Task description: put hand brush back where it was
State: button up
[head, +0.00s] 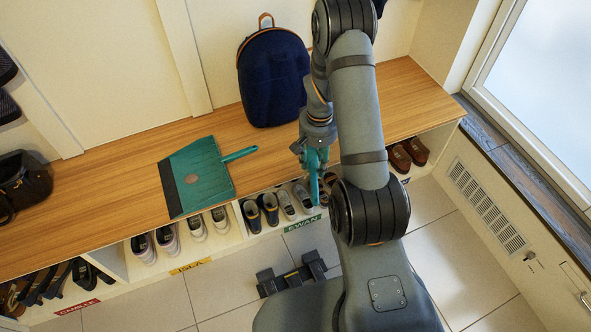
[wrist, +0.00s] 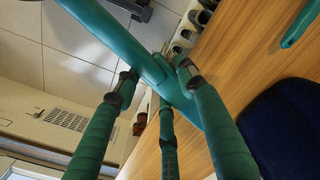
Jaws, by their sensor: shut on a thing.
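My gripper (head: 316,152) is above the front edge of the wooden bench (head: 120,168), right of the dustpan. In the wrist view my gripper (wrist: 158,76) has its green fingers closed around the teal hand brush (wrist: 112,42). The brush runs slantwise from the upper left to between the fingers; its far end is partly hidden by them. In the head view the brush is hard to tell from the fingers. A teal dustpan (head: 208,182) lies on the bench with its handle to the right and a small round brownish thing on it. Its handle tip shows in the wrist view (wrist: 297,27).
A dark blue backpack (head: 271,80) stands on the bench against the wall, left of my arm. A black bag (head: 24,180) sits at the far left. Cubbies with several shoes (head: 267,208) lie under the bench. Bare bench top lies right of my arm.

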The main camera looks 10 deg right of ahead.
jog(key=shift+w+a+f+b, duration=0.15)
jog(key=shift+w+a+f, duration=0.6)
jog(key=shift+f, duration=0.5)
jog(key=shift+w+a+f+b, duration=0.15)
jog(key=shift+w+a+f, duration=0.35)
jog(key=shift+a+f, duration=0.6)
jog(key=shift+w+a+f+b, duration=0.15)
jog(key=shift+w+a+f, duration=0.5)
jog(key=shift+f, duration=0.8)
